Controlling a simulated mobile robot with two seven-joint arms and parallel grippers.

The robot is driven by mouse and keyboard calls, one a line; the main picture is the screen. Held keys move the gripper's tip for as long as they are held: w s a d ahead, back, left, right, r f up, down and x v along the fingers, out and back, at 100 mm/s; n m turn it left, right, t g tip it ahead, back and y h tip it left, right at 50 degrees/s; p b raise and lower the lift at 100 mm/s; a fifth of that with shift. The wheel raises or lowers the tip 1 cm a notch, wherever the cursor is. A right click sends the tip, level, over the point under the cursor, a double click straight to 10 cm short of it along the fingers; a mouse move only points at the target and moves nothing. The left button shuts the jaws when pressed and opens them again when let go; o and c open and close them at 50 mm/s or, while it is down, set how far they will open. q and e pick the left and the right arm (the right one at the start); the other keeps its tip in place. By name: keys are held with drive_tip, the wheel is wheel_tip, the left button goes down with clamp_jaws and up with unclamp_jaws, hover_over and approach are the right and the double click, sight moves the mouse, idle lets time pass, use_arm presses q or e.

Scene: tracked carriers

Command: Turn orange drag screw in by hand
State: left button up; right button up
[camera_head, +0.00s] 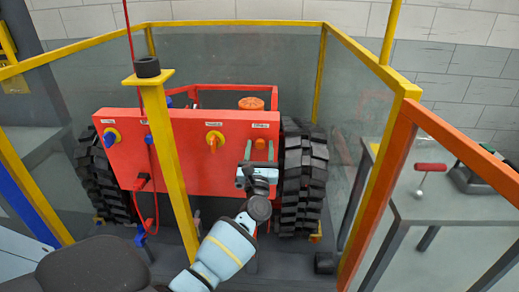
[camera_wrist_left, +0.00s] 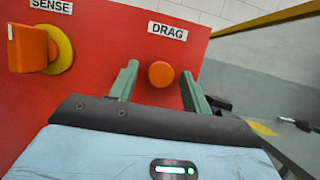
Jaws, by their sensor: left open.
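The orange drag screw (camera_wrist_left: 161,74) is a small round knob on the red panel (camera_wrist_left: 105,42), below a label reading DRAG. In the head view the screw (camera_head: 260,143) sits at the panel's upper right. My left gripper (camera_head: 260,150) is open in front of the panel. In the left wrist view its two green fingers stand on either side of the screw, with a visible gap on each side. The fingers look apart from the screw; how far their tips are from the panel I cannot tell. My right gripper is not in view.
A larger orange knob on a yellow base (camera_wrist_left: 35,50), labelled SENSE, is left of the screw. The red carrier has black tracked wheels (camera_head: 303,180) at its sides. A yellow post (camera_head: 171,165) stands in front, and yellow-framed clear panels enclose it. A grey table (camera_head: 455,208) is at right.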

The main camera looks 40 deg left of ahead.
use_arm(q)
drive_tip(key=c, duration=1)
drive_tip(key=shift+m+h, duration=0.4)
drive_tip(key=shift+m, duration=0.3)
